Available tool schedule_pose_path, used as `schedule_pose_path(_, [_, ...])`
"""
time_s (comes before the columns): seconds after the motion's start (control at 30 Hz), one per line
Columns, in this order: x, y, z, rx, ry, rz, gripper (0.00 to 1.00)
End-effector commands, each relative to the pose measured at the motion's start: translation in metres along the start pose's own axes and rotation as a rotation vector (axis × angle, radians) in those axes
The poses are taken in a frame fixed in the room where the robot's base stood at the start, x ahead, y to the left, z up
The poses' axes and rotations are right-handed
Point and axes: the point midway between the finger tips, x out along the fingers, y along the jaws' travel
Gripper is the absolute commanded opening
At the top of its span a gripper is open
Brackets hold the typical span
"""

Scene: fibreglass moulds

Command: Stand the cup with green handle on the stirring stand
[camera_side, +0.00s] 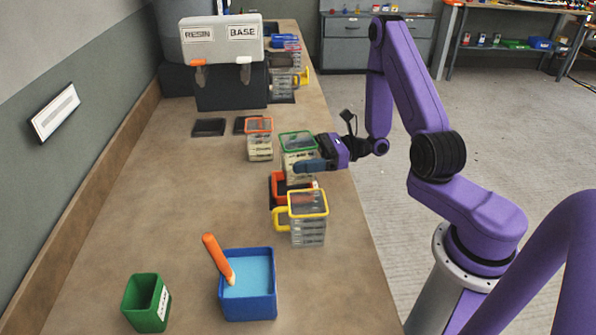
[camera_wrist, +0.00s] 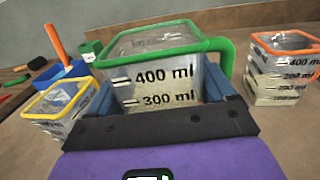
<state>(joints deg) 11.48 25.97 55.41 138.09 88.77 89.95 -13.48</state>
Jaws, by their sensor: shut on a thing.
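The cup with green rim and green handle (camera_side: 297,141) is clear with black ml marks. It also fills the middle of the wrist view (camera_wrist: 165,75), upright, with its handle at the right. My gripper (camera_side: 308,165) is shut on it, with blue fingers at both sides of its body in the wrist view. I cannot tell whether its base touches the bench. A low red and black piece (camera_side: 277,189) is just in front of it, partly hidden by the yellow-handled cup; I cannot tell if it is the stirring stand.
The yellow-handled cup (camera_side: 308,222) stands close in front, an orange-rimmed cup (camera_side: 260,142) behind left. Two flat black pads (camera_side: 208,127) lie before the resin and base dispenser (camera_side: 222,42). A blue pot (camera_side: 248,308) with an orange stick and a green box (camera_side: 142,303) are nearer. The bench's left middle is clear.

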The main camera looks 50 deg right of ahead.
Motion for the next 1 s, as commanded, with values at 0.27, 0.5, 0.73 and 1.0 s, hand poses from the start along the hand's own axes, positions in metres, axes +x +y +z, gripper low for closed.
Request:
schedule_pose_path(0.27, [0.005, -0.001, -0.014, 0.002, -0.003, -0.051, 0.34])
schedule_pose_path(0.5, [0.009, -0.003, -0.028, 0.002, -0.004, -0.100, 0.34])
schedule_pose_path(0.73, [0.012, -0.004, -0.038, 0.000, -0.003, -0.136, 0.34])
schedule_pose_path(1.0, [0.013, -0.005, -0.042, -0.002, -0.003, -0.154, 0.34])
